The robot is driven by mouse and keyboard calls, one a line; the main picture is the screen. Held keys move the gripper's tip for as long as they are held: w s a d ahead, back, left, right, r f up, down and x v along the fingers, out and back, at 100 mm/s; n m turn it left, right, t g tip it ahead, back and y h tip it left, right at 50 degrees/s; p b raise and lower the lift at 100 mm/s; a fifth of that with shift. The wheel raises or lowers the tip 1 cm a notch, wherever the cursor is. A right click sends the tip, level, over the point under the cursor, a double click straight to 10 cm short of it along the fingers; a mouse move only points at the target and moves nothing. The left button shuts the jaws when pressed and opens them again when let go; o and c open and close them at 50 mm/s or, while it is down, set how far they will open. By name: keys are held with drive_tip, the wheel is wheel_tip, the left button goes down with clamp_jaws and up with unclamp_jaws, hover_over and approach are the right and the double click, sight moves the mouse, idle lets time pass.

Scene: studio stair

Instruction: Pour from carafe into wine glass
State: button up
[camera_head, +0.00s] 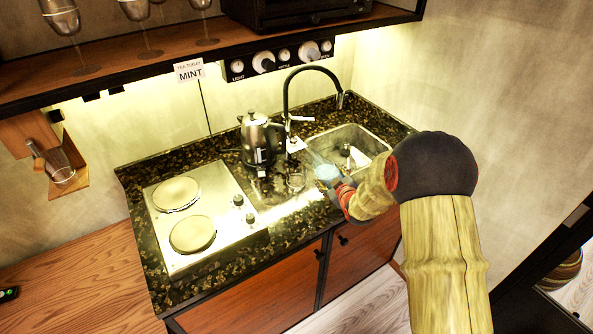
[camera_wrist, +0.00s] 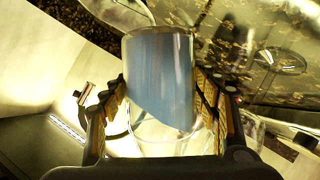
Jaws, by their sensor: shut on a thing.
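My gripper (camera_head: 342,187) is shut on a clear glass carafe (camera_head: 325,171) above the counter, left of the sink. In the head view the carafe is small, and it looks tilted to the left. In the wrist view my gripper (camera_wrist: 160,100) has its ridged fingers on both sides of the carafe (camera_wrist: 160,75), and blue-grey liquid shows through its wall with a slanting edge. A clear glass (camera_head: 296,182), probably the wine glass, stands on the counter just left of the carafe. I cannot tell whether liquid is leaving the carafe.
A steel kettle (camera_head: 258,140) stands behind and to the left. A two-plate hob (camera_head: 235,245) is on the left of the dark speckled counter (camera_head: 145,225). The sink (camera_head: 372,140) and black tap (camera_head: 287,95) are close by.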

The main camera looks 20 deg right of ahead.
sight(338, 170)
drive_tip(key=shift+r+n, duration=0.4)
drive_tip(key=shift+r, duration=0.55)
drive_tip(key=shift+d+r+n+h+p, duration=0.45)
drive_tip(key=shift+r+h+p, duration=0.15)
drive_tip(key=shift+r, duration=0.15)
drive_tip(key=shift+f, duration=0.1)
drive_tip(key=shift+w+d, duration=0.1)
drive_tip(key=shift+d+r+n+t+h, duration=0.2)
drive_tip(key=shift+d+n+t+h, duration=0.15)
drive_tip(key=shift+n, duration=0.2)
drive_tip(key=shift+d+r+n+h+p, duration=0.3)
drive_tip(key=shift+r+p, duration=0.1)
drive_tip(key=shift+r, duration=0.15)
drive_tip(key=shift+d+r+n+h+p, duration=0.15)
drive_tip(key=shift+r+n+p, duration=0.15)
drive_tip(key=shift+r+p, duration=0.15)
drive_tip(key=shift+d+r+n+t+h+p, duration=0.15)
drive_tip(key=shift+r+n+p, duration=0.2)
drive_tip(key=shift+r, duration=0.2)
drive_tip(key=shift+d+r+n+t+h+p, duration=0.15)
drive_tip(key=shift+r+n+p, duration=0.1)
drive_tip(key=shift+r+p, duration=0.25)
drive_tip(key=shift+a+r+n+h+b, duration=0.3)
drive_tip(key=shift+r+n, duration=0.1)
drive_tip(key=shift+r, duration=0.25)
drive_tip(key=shift+a+r+n+h+b, duration=0.2)
drive_tip(key=shift+r+n+b, duration=0.15)
drive_tip(key=shift+r, duration=0.3)
idle(2.2)
